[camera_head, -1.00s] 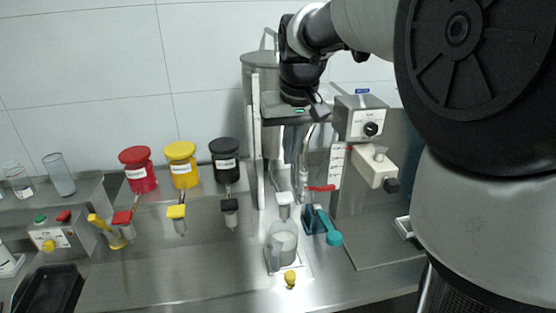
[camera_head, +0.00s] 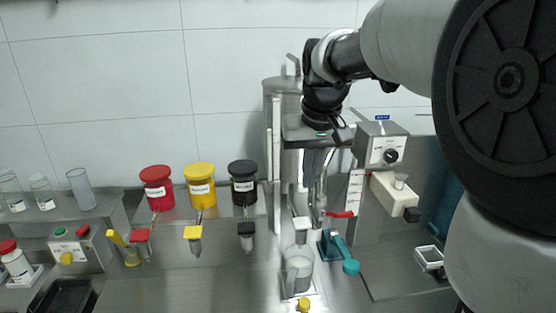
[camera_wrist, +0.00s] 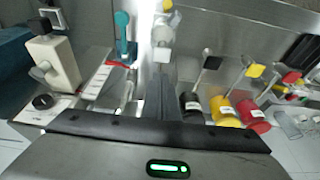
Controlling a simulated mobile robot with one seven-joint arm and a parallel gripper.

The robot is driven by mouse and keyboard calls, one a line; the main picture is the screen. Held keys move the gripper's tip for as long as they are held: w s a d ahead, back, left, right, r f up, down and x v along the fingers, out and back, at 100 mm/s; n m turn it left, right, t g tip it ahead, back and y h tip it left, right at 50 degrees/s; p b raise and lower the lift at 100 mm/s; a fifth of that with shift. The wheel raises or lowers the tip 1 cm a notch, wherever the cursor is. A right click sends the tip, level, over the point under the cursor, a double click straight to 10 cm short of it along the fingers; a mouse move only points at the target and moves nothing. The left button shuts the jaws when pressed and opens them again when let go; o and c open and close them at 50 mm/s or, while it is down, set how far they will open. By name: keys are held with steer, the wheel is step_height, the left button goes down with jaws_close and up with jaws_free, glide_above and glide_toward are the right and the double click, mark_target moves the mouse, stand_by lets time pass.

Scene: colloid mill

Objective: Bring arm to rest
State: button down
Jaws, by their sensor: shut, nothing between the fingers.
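My gripper (camera_head: 312,172) is above the steel counter, in front of the tall steel mill column (camera_head: 275,150), pointing down. In the wrist view its two fingers (camera_wrist: 159,95) are together with nothing between them. To its right is the mill's control box (camera_head: 382,147) with a black knob. A clear beaker of whitish content (camera_head: 299,272) stands on the counter below my gripper, under a white outlet. A red-handled valve (camera_head: 340,214) and a teal-handled lever (camera_head: 350,266) are close by on the right.
Red (camera_head: 157,187), yellow (camera_head: 200,185) and black (camera_head: 243,182) hoppers line the wall on the left. A button box (camera_head: 74,249) and glassware stand farther left. A beige block (camera_head: 394,194) juts out below the control box.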

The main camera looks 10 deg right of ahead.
steer(key=s+f+t+p, duration=0.1)
steer(key=s+t, duration=0.1)
steer(key=s, duration=2)
steer(key=shift+a+f+p, duration=0.3)
steer(key=shift+f+p, duration=0.05)
steer(key=shift+p, duration=0.05)
